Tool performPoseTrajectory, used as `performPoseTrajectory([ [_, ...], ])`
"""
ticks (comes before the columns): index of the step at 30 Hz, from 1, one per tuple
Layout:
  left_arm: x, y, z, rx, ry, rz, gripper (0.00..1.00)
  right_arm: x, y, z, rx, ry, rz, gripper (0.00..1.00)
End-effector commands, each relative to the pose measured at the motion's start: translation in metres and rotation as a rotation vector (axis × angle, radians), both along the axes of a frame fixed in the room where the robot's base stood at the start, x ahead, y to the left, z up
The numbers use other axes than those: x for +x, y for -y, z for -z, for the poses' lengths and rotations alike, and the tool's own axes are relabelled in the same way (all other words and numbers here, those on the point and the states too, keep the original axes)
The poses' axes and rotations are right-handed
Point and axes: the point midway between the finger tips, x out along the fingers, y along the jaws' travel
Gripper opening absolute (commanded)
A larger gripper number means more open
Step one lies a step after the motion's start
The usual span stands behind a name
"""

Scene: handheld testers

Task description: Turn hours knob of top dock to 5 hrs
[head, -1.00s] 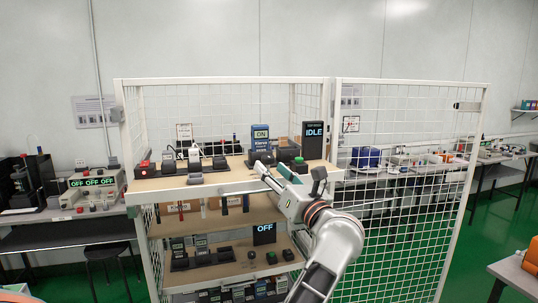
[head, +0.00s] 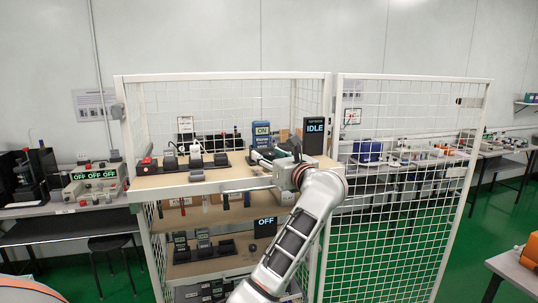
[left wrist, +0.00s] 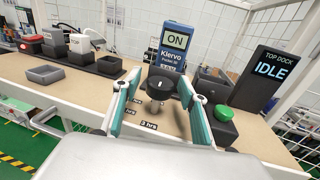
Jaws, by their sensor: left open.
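The top dock screen (left wrist: 266,70) reads IDLE and stands at the right of the left wrist view; in the head view the screen (head: 314,126) is at the shelf's back right. A black hours knob (left wrist: 158,84) sits on the dock, with a "3 hrs" label in front and another hour label partly hidden at its left. My left gripper (left wrist: 158,94) is open, its two teal fingers on either side of the knob. I cannot tell whether they touch it. A blue Klervo tester (left wrist: 174,50) reading ON stands behind the knob. My right gripper is out of view.
A green button (left wrist: 223,113) is close beside the right finger. Grey trays (left wrist: 45,75) and chargers stand to the left. A lower dock screen (head: 265,227) reads OFF on the shelf below. White mesh panels (head: 410,200) stand at the right.

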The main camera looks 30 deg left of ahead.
Motion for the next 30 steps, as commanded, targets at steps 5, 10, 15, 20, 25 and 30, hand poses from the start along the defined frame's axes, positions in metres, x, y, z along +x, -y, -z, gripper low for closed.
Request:
performPoseTrajectory([
  [5, 0.0004, -0.0006, 0.0003, 0.000, 0.000, 0.000, 0.42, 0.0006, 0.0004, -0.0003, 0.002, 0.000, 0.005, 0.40],
  [10, 0.0003, -0.0004, 0.0003, 0.000, -0.001, 0.000, 0.14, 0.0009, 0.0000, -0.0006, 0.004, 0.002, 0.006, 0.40],
  [15, 0.0002, -0.0003, 0.0003, 0.000, -0.001, 0.001, 0.03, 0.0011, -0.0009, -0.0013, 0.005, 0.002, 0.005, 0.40],
  [20, 0.0001, -0.0003, 0.0006, 0.000, 0.000, 0.014, 0.03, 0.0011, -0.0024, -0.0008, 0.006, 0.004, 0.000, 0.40],
  [25, -0.0004, -0.0005, 0.0014, 0.001, 0.001, 0.069, 0.03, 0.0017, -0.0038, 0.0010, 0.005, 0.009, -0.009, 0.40],
  [30, -0.0013, -0.0012, 0.0014, 0.002, 0.003, 0.177, 0.03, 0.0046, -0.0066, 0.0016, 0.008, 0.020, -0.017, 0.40],
])
